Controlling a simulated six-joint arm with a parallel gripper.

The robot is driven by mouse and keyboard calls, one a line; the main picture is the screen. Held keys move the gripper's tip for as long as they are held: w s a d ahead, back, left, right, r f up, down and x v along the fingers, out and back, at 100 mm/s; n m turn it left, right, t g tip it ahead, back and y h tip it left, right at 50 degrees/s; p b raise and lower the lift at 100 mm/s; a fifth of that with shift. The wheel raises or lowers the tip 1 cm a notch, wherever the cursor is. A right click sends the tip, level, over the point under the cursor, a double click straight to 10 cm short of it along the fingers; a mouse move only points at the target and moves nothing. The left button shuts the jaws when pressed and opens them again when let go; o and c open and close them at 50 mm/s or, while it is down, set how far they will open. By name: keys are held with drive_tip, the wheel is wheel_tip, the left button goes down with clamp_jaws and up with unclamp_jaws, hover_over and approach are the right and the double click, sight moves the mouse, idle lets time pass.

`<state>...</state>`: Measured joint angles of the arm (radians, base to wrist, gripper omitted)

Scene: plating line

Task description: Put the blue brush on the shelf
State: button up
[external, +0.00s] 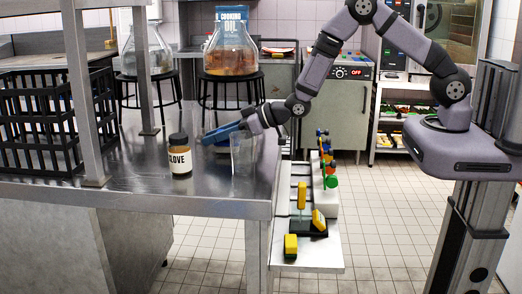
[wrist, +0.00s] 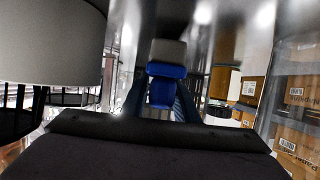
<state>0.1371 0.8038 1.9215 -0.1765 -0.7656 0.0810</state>
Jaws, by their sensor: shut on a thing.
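The blue brush (wrist: 166,72) sits between my two fingers in the wrist view, with a pale grey block-like part at its far end. My gripper (wrist: 160,108) is shut on it. In the external view my gripper (external: 228,131) reaches left over the metal table, just above and beside a clear glass. Blue shows at its tip there, but brush and fingers are hard to tell apart. Upright posts (external: 88,100) on the table lead up out of the picture.
The clear glass (external: 241,158) stands close below my gripper. A brown clove jar (external: 180,158) stands to its left, and a black crate (external: 45,120) farther left. The table front is clear.

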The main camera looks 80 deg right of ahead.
drive_tip(key=shift+f, duration=0.2)
drive_tip(key=shift+f, duration=0.1)
drive_tip(key=shift+f, duration=0.15)
drive_tip(key=o, duration=1.1)
drive_tip(key=shift+r, duration=0.2)
drive_tip(key=shift+r, duration=0.15)
drive_tip(key=shift+s, duration=0.25)
drive_tip(key=b+v, duration=0.2)
drive_tip(key=v, duration=0.9)
drive_tip(key=shift+s+b, duration=0.3)
drive_tip(key=shift+b, duration=0.05)
